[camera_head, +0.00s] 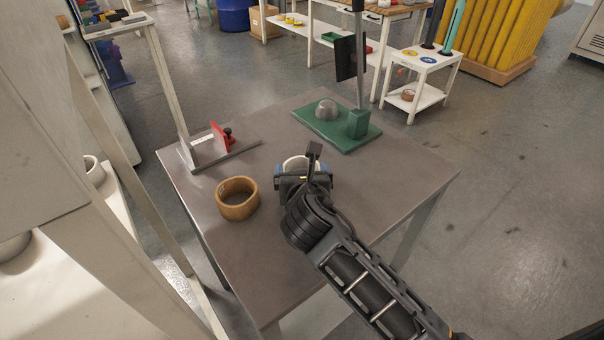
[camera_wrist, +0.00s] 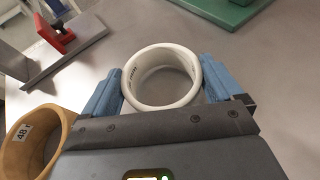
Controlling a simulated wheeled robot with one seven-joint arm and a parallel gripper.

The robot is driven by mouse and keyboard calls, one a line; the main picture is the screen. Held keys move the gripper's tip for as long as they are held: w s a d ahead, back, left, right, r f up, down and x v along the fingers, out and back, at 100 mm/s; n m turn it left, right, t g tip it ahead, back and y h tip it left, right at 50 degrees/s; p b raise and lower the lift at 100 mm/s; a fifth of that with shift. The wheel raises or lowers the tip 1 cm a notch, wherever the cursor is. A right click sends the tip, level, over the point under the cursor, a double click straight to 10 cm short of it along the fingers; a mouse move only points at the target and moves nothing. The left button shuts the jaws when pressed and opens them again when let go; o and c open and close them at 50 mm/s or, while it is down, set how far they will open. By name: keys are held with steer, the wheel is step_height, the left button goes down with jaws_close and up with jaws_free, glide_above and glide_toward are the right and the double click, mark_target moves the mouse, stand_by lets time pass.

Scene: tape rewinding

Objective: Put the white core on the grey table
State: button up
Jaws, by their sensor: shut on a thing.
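The white core (camera_wrist: 127,92), a short ring with small dark print inside, sits between the two blue fingers of my gripper (camera_wrist: 162,92) in the wrist view. The fingers are shut on its outer sides. In the head view my gripper (camera_head: 303,178) is over the middle of the grey table (camera_head: 385,180), and only the white rim of the core (camera_head: 297,161) shows behind it. I cannot tell whether the core touches the tabletop.
A brown core (camera_head: 237,206) marked "48" stands on the table left of my gripper. A grey fixture with a red block (camera_head: 221,134) is at the back left. A green base (camera_head: 322,131) with a grey dome and post is at the back. The table's right side is clear.

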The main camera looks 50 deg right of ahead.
steer(key=shift+f, duration=0.25)
steer(key=o, duration=0.7)
steer(key=shift+f, duration=0.1)
steer(key=v, duration=1.2)
